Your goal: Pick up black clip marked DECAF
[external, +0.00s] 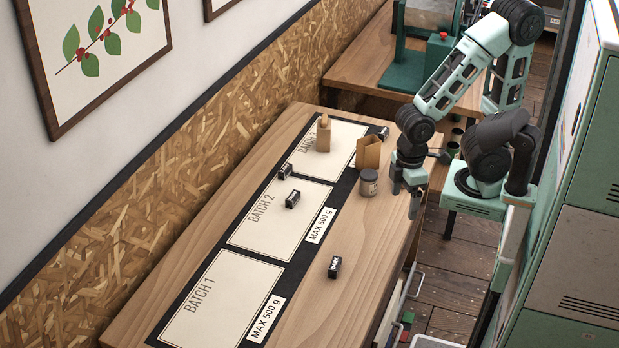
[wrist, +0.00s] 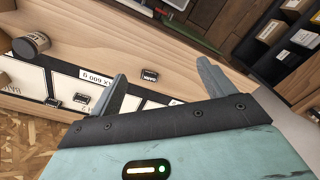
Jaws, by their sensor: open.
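Several small black clips with white labels lie on the wooden bench; I cannot read which says DECAF. One clip (external: 334,267) lies on bare wood right of the mat. Another (external: 292,199) is on the BATCH 2 panel, one (external: 285,172) at the mat's left edge, and one (external: 384,132) at the far end. My gripper (external: 405,192) is open and empty above the bench's right edge, right of the jar. In the wrist view a clip (wrist: 150,75) on bare wood appears between the fingers (wrist: 160,70), at a distance; two more clips (wrist: 82,98) lie further left.
A lidded jar (external: 369,185) stands left of my gripper, with an open paper bag (external: 368,153) behind it. The black mat (external: 222,252) has pale panels. The bench's near right is clear apart from one clip.

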